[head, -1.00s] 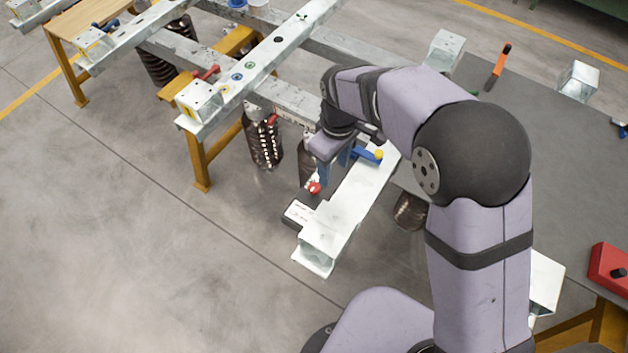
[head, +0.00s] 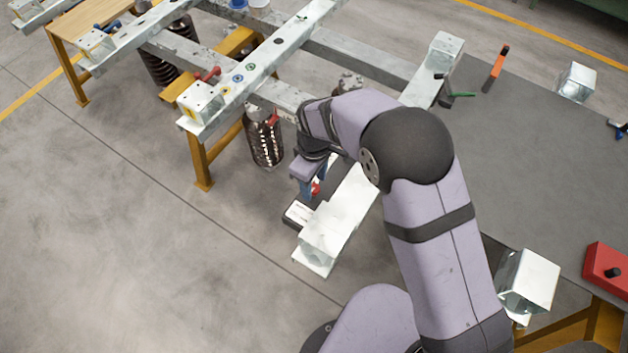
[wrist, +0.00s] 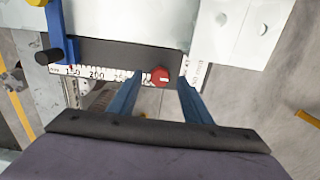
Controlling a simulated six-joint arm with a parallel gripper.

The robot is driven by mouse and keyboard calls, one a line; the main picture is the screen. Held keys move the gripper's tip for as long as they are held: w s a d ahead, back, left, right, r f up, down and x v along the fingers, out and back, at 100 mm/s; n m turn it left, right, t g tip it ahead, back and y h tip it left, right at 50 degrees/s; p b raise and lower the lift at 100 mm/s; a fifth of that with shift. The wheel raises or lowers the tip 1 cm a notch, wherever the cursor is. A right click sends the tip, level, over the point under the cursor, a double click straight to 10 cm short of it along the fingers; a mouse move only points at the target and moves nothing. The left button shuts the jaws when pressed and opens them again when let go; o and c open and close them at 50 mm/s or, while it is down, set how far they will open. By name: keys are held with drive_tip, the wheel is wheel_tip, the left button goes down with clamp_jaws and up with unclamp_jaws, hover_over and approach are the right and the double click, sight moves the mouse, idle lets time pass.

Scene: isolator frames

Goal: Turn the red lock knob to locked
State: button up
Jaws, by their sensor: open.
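The red lock knob (wrist: 160,76) is a small round red knob on a dark block beside a white printed scale (wrist: 95,73) in the wrist view. In the head view the knob (head: 315,188) shows partly behind my gripper. My gripper (wrist: 155,85) is open, with its blue fingers (head: 307,185) on either side of the knob in the picture. I cannot tell whether either finger touches it. The direction the knob is turned to is too small to read.
A blue handle with a yellow end (wrist: 47,55) stands left of the knob. A galvanised beam (head: 340,220) carries the mechanism, with a white label (head: 299,213) beside it. A red box (head: 606,268) stands at the right.

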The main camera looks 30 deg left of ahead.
drive_tip(key=shift+f, duration=0.5)
drive_tip(key=c, duration=1.1)
